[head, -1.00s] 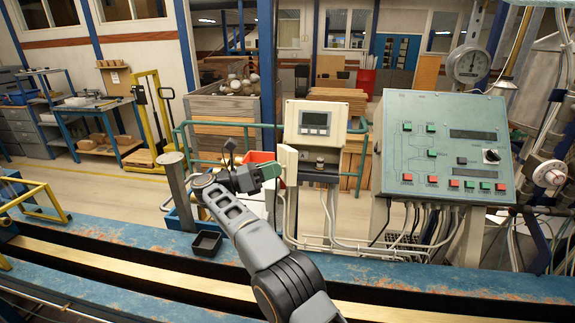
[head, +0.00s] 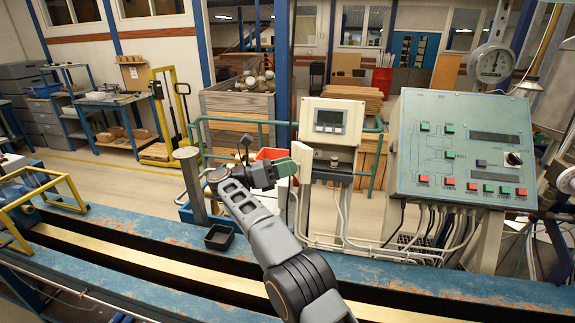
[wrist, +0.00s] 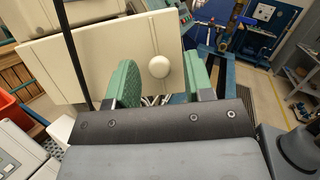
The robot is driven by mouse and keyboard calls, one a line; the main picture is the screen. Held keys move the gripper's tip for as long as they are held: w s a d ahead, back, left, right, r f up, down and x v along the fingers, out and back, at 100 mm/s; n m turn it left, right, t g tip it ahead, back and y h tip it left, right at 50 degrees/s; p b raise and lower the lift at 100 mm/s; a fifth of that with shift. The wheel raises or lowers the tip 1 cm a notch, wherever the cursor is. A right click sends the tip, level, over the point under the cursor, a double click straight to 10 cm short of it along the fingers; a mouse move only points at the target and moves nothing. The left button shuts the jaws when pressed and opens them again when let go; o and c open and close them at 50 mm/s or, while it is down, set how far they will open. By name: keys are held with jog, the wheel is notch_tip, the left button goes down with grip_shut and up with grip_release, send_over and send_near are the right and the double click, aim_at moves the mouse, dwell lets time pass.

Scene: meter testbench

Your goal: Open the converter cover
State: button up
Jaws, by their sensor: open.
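The converter (head: 333,120) is a cream box with a grey display, on a post at the middle of the head view. In the wrist view a cream plate, which looks like its cover (wrist: 85,60), fills the upper middle. A round cream knob (wrist: 159,67) sits on it. My gripper (head: 284,170) is beside the left edge of the converter's lower part. Its green fingers are open in the wrist view (wrist: 160,80), one on each side of the knob in the picture. I cannot tell whether the fingertips reach past the knob; no contact shows.
A green-grey control panel (head: 465,150) with coloured buttons stands to the right, with cables hanging below. A green rail (head: 240,120) and a red bin (head: 271,154) are behind. A small black tray (head: 219,237) lies on the blue bench (head: 110,228). A thin dark bar (wrist: 75,50) crosses the wrist view.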

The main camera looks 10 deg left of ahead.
aim_at(302, 153)
jog(key=shift+r, duration=0.1)
notch_tip(302, 153, up, 3)
jog(key=shift+f, duration=0.2)
jog(key=shift+s+d+r+b, duration=0.15)
jog(key=shift+s+b, duration=0.1)
jog(key=shift+b, duration=0.35)
jog(key=s+d+r+b, duration=0.5)
jog(key=s+r+b, duration=0.5)
jog(key=s, duration=0.2)
jog(key=shift+d, duration=0.35)
jog(key=shift+c, duration=0.5)
